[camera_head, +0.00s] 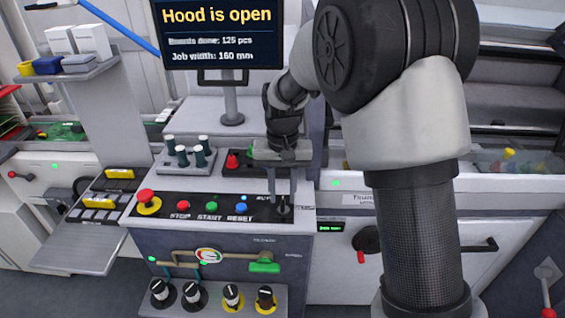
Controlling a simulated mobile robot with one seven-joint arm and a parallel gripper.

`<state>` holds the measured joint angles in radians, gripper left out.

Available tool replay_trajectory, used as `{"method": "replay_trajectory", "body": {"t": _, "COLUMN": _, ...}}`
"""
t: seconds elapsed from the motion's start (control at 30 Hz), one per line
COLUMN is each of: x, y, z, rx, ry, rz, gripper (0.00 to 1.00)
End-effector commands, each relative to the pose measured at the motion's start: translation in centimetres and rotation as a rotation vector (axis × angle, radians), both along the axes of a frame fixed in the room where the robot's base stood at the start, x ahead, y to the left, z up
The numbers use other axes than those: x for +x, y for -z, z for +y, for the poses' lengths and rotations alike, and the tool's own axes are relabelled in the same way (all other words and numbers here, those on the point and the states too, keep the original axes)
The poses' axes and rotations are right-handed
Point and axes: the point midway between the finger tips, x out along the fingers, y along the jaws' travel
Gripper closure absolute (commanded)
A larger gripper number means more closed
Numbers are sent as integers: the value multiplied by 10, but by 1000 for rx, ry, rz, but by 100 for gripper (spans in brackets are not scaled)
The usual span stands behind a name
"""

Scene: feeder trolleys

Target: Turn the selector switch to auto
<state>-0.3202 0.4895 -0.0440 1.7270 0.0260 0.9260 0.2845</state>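The selector switch (282,214) is a small dark part at the right end of the sloped button panel (170,210), and a partly covered label beside it begins with "AU". My gripper (283,196) points down over the switch, with its fingertips at or beside its knob. The fingers hide most of the knob, so I cannot tell which way it points. I also cannot tell whether the fingers grip it or stand around it.
Left of the switch are a red emergency stop (146,197) and the stop, start and reset buttons. A monitor (221,33) above reads "Hood is open". Several small knobs (232,295) sit on a lower shelf. My arm covers much of the right side.

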Motion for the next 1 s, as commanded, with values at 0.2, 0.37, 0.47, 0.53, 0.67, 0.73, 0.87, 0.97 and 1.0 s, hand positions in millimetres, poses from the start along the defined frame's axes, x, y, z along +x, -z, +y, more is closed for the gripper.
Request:
{"method": "replay_trajectory", "body": {"t": 0.2, "x": 1, "y": -53, "z": 0, "rx": 2, "ry": 0, "rz": -5, "gripper": 72}}
{"method": "replay_trajectory", "body": {"t": 0.37, "x": 1, "y": -93, "z": 0, "rx": 2, "ry": 0, "rz": -6, "gripper": 72}}
{"method": "replay_trajectory", "body": {"t": 0.47, "x": 1, "y": -115, "z": 0, "rx": 2, "ry": 0, "rz": -5, "gripper": 72}}
{"method": "replay_trajectory", "body": {"t": 0.53, "x": 1, "y": -129, "z": 0, "rx": 2, "ry": -1, "rz": -5, "gripper": 72}}
{"method": "replay_trajectory", "body": {"t": 0.67, "x": 1, "y": -147, "z": 0, "rx": 1, "ry": -1, "rz": -4, "gripper": 72}}
{"method": "replay_trajectory", "body": {"t": 0.73, "x": 0, "y": -153, "z": 0, "rx": 0, "ry": -1, "rz": -2, "gripper": 72}}
{"method": "replay_trajectory", "body": {"t": 0.87, "x": 0, "y": -158, "z": 0, "rx": 0, "ry": -1, "rz": -2, "gripper": 72}}
{"method": "replay_trajectory", "body": {"t": 0.97, "x": 0, "y": -159, "z": 0, "rx": 0, "ry": -1, "rz": -1, "gripper": 72}}
{"method": "replay_trajectory", "body": {"t": 1.0, "x": 0, "y": -159, "z": 0, "rx": 0, "ry": -1, "rz": -1, "gripper": 72}}
